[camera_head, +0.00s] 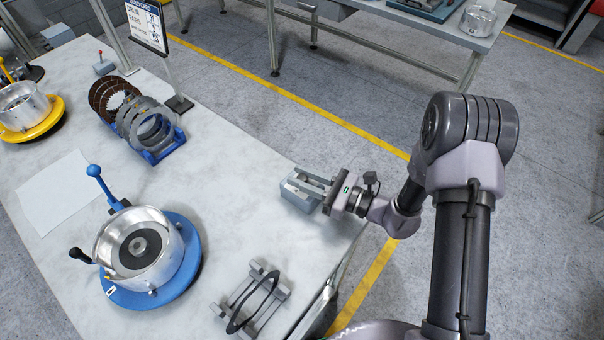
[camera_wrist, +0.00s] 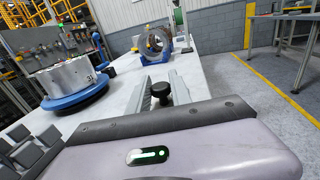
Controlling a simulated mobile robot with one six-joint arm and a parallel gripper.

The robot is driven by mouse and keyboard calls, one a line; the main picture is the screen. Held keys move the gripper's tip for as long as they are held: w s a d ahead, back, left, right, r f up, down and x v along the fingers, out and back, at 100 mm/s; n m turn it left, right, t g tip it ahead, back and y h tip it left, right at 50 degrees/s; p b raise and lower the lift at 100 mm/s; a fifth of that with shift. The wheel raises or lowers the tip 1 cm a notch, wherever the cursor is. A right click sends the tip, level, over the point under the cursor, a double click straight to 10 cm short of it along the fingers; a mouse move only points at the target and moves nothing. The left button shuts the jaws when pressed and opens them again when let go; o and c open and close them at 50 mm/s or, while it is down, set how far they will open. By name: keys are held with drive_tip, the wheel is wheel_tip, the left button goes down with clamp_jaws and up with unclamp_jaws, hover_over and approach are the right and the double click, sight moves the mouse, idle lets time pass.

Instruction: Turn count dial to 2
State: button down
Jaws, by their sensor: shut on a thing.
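A small grey box (camera_head: 297,194) sits near the right edge of the white table, and my gripper (camera_head: 318,186) reaches over it from the right. In the wrist view, a black round knob, which looks like the count dial (camera_wrist: 160,93), stands between the two fingers of my gripper (camera_wrist: 162,88). The gripper is shut on it. Dial markings and the pointed-at number cannot be read. In the head view the fingers hide the dial.
A blue-based drum fixture (camera_head: 185,272) with a blue-knobbed lever stands at left. A grey cradle with a dark ring (camera_head: 252,302) lies near the front edge. A blue rack of rings (camera_head: 166,150) and a card stand (camera_head: 180,103) are farther back. The table's middle is clear.

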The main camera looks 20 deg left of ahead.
drive_tip(key=m+t+h, duration=0.1)
drive_tip(key=m+t, duration=0.1)
drive_tip(key=m+t+h+b, duration=0.1)
drive_tip(key=t, duration=0.2)
drive_tip(key=shift+s+f+m+t, duration=0.1)
drive_tip(key=shift+f+m+t, duration=0.05)
drive_tip(key=shift+m+t, duration=0.2)
drive_tip(key=m+t+h, duration=0.2)
drive_tip(key=t, duration=0.1)
drive_tip(key=shift+m+b, duration=0.3)
drive_tip(key=shift+m, duration=0.05)
drive_tip(key=m+t+h+p, duration=0.1)
drive_tip(key=h, duration=0.1)
drive_tip(key=m+t+h+p, duration=0.1)
drive_tip(key=t, duration=0.1)
drive_tip(key=shift+a+r+m+h, duration=0.1)
drive_tip(key=shift+r+m+h, duration=0.2)
drive_tip(key=shift+m+h, duration=0.1)
drive_tip(key=shift+m+t+h+p, duration=0.55)
drive_tip(key=shift+m+h+p, duration=0.2)
drive_tip(key=shift+h, duration=0.25)
drive_tip(key=shift+f, duration=0.15)
drive_tip(key=c, duration=1.2)
unclamp_jaws()
drive_tip(key=shift+c, duration=0.2)
